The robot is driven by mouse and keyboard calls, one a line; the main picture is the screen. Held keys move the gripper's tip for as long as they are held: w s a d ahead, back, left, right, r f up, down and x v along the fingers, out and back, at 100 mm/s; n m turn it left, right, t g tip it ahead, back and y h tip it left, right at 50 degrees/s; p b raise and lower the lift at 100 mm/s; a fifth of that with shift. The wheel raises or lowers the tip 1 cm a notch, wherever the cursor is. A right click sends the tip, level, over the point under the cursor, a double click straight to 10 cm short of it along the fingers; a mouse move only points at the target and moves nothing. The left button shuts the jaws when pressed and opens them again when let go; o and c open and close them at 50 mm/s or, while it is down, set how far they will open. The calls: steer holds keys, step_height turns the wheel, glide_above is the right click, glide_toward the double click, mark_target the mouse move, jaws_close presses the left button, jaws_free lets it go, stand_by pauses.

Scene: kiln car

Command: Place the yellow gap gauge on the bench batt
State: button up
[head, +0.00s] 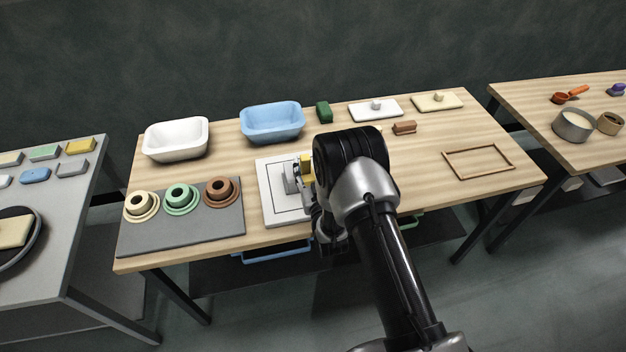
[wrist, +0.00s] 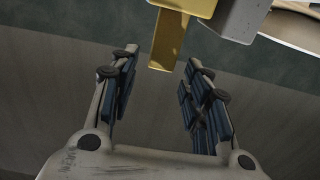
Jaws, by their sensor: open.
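The yellow gap gauge (head: 307,165) shows at the upper right part of a white square plate with a thin dark outline, which looks like the bench batt (head: 270,209). Whether the gauge rests on it or on something there cannot be told. A grey block (head: 290,179) is beside the gauge. In the wrist view the gauge (wrist: 170,40) has a narrow leg pointing toward my gripper (wrist: 162,60), with the grey block (wrist: 238,16) to its right. My gripper is open and empty, the leg's end near the gap between the fingertips.
A grey slab with three ringed cups (head: 145,236) lies left of the batt. A white basin (head: 176,139) and a blue basin (head: 272,122) stand behind. A green block (head: 323,112), a brown block (head: 404,128) and a wooden frame (head: 478,162) are farther right.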

steer(key=v, duration=0.8)
steer(key=w+d+r+g+h, duration=0.25)
steer(key=w+r, duration=0.35)
steer(key=r, duration=0.5)
steer(key=s+d+r+m+g, duration=0.2)
steer(key=s+d+r+g, duration=0.3)
steer(key=r, duration=0.6)
steer(key=s+d+r+g+h, duration=0.1)
steer(key=s+d+r+g, duration=0.1)
steer(key=s, duration=1.4)
steer(key=s+d+r+m+g+h, duration=0.1)
steer(key=s+d+r+g, duration=0.2)
steer(key=s, duration=1.4)
steer(key=d+r, duration=0.1)
steer(key=d, duration=0.2)
steer(key=shift+s+d+r+p, duration=0.25)
steer(key=shift+d+r+p, duration=0.05)
steer(key=shift+d+r, duration=0.1)
